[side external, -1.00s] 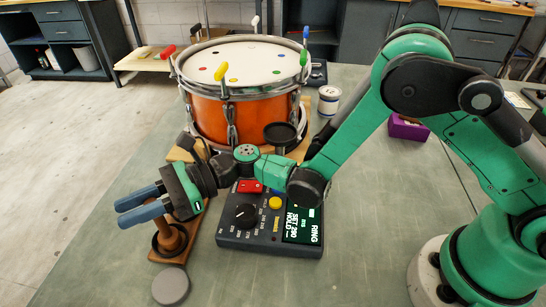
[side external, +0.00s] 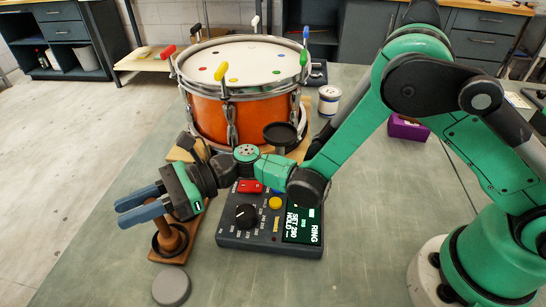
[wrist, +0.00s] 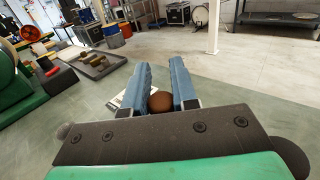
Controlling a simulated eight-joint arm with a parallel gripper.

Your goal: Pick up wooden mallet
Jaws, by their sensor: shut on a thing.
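The wooden mallet (side external: 176,238) is brown and stands upright at the left front of the bench, in a dark ring on a wooden base (side external: 165,256). My gripper (side external: 128,208) reaches over it from the right, with its two blue fingers level. The fingers are shut on the mallet's upper part and hide some of it. In the wrist view, the mallet's round brown end (wrist: 160,102) sits between the fingers of my gripper (wrist: 161,66), near their roots. I cannot tell whether the mallet is lifted off its base.
An orange drum (side external: 255,115) with coloured-handled rods stands behind my gripper. A dark control box (side external: 265,235) with a knob and display lies to the right. A grey round disc (side external: 171,286) lies in front of the mallet. The bench's left edge is close.

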